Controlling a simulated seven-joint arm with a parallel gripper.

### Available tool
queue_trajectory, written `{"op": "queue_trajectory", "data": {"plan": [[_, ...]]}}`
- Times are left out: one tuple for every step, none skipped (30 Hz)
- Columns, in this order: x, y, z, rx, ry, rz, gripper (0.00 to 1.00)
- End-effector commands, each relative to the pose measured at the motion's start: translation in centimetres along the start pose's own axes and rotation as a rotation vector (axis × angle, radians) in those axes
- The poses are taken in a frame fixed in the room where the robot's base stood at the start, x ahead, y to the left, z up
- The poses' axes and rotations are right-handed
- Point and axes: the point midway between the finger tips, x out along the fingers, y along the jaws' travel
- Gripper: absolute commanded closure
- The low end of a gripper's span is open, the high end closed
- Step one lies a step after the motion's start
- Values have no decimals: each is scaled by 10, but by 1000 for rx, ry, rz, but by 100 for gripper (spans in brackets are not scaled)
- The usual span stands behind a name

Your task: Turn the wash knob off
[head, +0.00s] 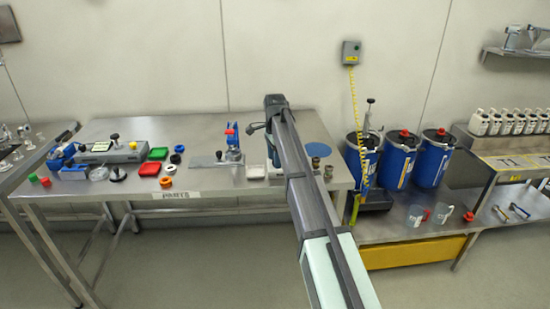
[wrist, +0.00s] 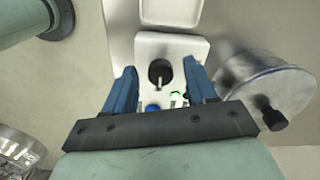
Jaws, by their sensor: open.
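In the wrist view a round black knob (wrist: 154,70), which looks like the wash knob, sits on a white panel (wrist: 196,48). A pale upright bar or mark shows on its face. My gripper (wrist: 161,67) is open. Its two blue fingers stand left and right of the knob with a gap on each side, and nothing is held. Whether the fingertips reach the knob's depth, I cannot tell. In the head view my arm stretches over the bench and hides the knob and most of its device.
A blue button (wrist: 153,107) and a green-and-white part (wrist: 177,99) lie below the knob. A metal drum with a black knob (wrist: 262,88) is close on the right. The steel bench (head: 220,180) holds a blue stand (head: 233,143) and several small parts. Blue drums (head: 396,162) stand right.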

Motion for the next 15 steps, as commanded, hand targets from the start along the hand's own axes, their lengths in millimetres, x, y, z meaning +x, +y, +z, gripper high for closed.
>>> {"op": "queue_trajectory", "data": {"plan": [[1,0,0,0,0,0,44],[1,0,0,0,0,0,44],[2,0,0,0,0,0,44],[2,0,0,0,0,0,44],[2,0,0,0,0,0,44],[1,0,0,0,0,0,44],[1,0,0,0,0,0,44],[1,0,0,0,0,0,44],[1,0,0,0,0,0,46],[1,0,0,0,0,0,48],[1,0,0,0,0,0,51],[1,0,0,0,0,0,55],[1,0,0,0,0,0,58],[1,0,0,0,0,0,61],[1,0,0,0,0,0,65]]}}
